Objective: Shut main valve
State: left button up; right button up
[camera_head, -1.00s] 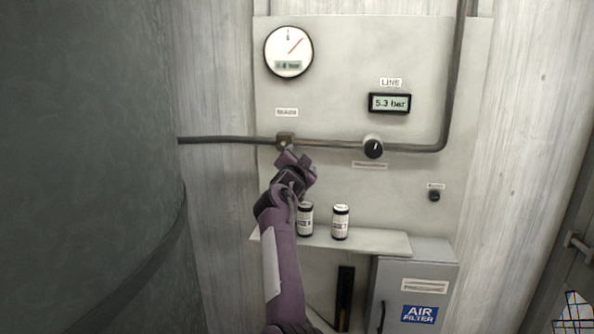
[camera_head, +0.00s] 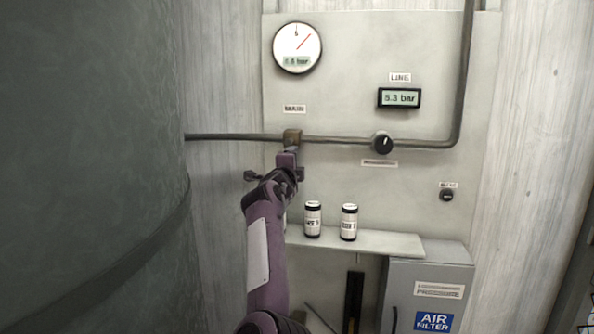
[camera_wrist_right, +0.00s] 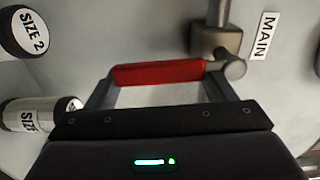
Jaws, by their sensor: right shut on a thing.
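The main valve (camera_head: 292,136) is a brownish block on the dark pipe, under the MAIN label (camera_head: 294,109). Its red handle (camera_wrist_right: 158,72) shows in the right wrist view, joined at its right end to the valve's pivot. The handle hangs down from the pivot, crosswise to the pipe. My right gripper (camera_head: 288,160) is just below the valve; its arm hides the handle in the head view. In the right wrist view my right gripper (camera_wrist_right: 158,88) is shut on the handle, a finger near each end. My left gripper is out of view.
A round gauge (camera_head: 297,48) is above, and the LINE display (camera_head: 399,98) reads 5.3 bar. A black knob (camera_head: 382,143) sits on the pipe to the right. Two cans (camera_head: 313,220) (camera_head: 348,222) stand on a shelf (camera_head: 390,243) below. A large dark tank (camera_head: 90,160) fills the left.

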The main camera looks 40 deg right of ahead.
jog(key=shift+w+a+r+m, duration=0.1)
jog(key=shift+w+a+m, duration=0.1)
jog(key=shift+m, duration=0.1)
jog(key=o, duration=1)
jog(key=shift+c, duration=0.2)
jog(key=o, duration=0.4)
jog(key=shift+w, duration=0.15)
jog(key=shift+o, duration=0.2)
jog(key=b+v, duration=0.2)
jog(key=v, duration=0.6)
jog(key=shift+d, duration=0.1)
